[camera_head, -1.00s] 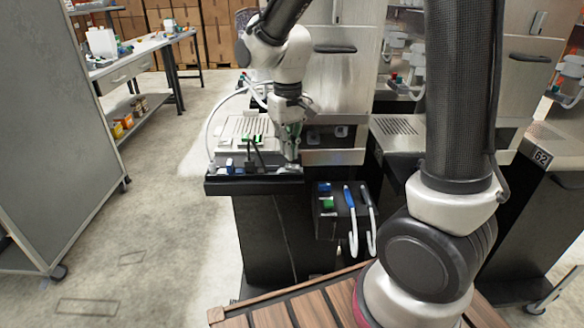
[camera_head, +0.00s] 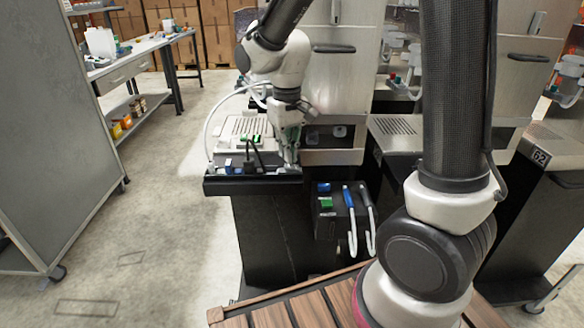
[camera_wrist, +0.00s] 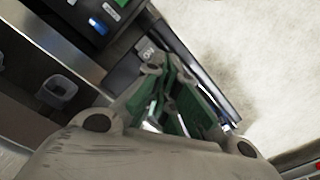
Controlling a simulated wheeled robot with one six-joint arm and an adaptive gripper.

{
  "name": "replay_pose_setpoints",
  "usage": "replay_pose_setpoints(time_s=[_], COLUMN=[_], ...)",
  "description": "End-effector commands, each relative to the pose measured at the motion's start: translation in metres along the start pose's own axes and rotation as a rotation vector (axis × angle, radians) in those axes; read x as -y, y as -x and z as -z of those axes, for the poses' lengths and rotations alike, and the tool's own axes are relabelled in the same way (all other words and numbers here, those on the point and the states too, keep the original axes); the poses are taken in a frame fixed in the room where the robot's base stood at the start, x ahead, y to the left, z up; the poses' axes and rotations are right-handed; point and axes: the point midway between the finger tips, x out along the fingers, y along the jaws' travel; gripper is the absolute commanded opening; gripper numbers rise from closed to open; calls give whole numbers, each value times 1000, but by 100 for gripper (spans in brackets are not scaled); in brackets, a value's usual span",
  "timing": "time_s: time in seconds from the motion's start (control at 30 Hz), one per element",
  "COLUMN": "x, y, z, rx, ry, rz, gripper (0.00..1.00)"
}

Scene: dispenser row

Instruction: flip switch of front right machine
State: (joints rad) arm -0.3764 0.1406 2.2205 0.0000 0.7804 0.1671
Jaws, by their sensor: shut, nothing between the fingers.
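A steel machine (camera_head: 330,95) stands upright in the middle of the head view, with a black front ledge (camera_head: 255,185). My gripper (camera_head: 290,160) points down at the right end of this ledge. Its fingers are together and hold nothing; I cannot tell if they touch the ledge. In the wrist view the fingertips (camera_wrist: 160,62) lie beside a small label (camera_wrist: 148,50) on a dark edge. Blue and green parts (camera_head: 249,138) sit on the ledge, left of my gripper. I cannot make out which part is the switch; the fingers hide the spot behind them.
Another machine, with label 62 (camera_head: 541,157), stands right. A grey cabinet (camera_head: 55,130) stands left. The floor (camera_head: 150,220) between is clear.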

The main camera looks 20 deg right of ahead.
Motion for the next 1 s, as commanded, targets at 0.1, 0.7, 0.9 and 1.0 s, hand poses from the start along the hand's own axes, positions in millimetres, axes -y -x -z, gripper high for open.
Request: replay_pose_setpoints(time_s=[0.1,0.7,0.9,1.0], x=[0,0,0,0], y=[0,-3,-6,-7], z=[0,0,0,0], rx=[0,1,1,1], ry=[0,0,0,0], rz=[0,0,0,0], gripper=[0,0,0,0])
